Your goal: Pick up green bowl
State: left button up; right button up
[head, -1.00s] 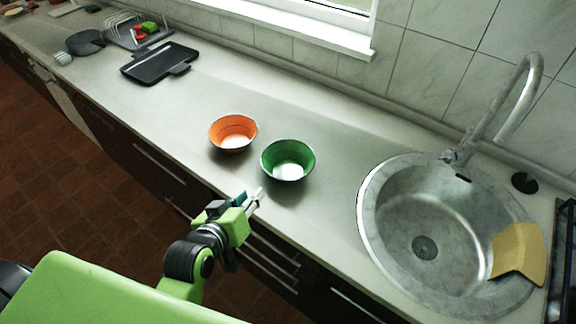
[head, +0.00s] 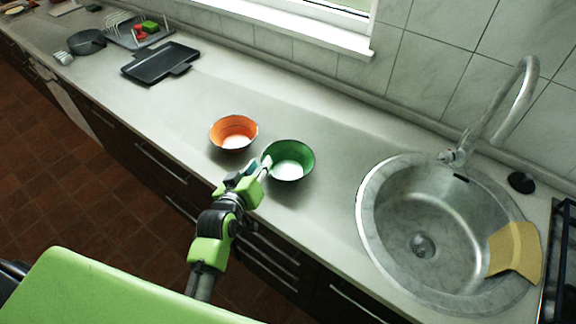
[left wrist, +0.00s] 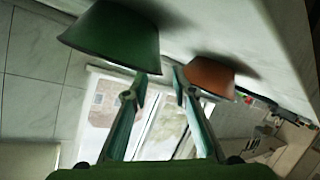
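The green bowl (head: 290,172) stands upright on the countertop, left of the sink. The orange bowl (head: 233,142) stands just to its left. My left gripper (head: 266,164) is at the green bowl's left rim, near the orange bowl. In the left wrist view the fingers (left wrist: 160,82) are apart with nothing clamped. There the green bowl (left wrist: 112,38) shows at upper left, its near rim edge reaching the gap between the fingertips. I cannot tell whether they touch. The orange bowl (left wrist: 208,76) is beside the right fingertip. My right gripper is not in view.
The round metal sink (head: 375,215) with its faucet (head: 520,95) and a yellow cloth (head: 515,250) is at right. A black tray (head: 160,62) lies farther left on the counter (head: 320,215). The counter between tray and bowls is clear. A tiled wall and window are behind.

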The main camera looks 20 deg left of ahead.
pick_arm(q)
jog(key=shift+p+x, duration=0.5)
jog(key=shift+x, duration=1.85)
jog(key=shift+d+f, duration=0.1)
jog(key=shift+d, duration=0.1)
grip_shut()
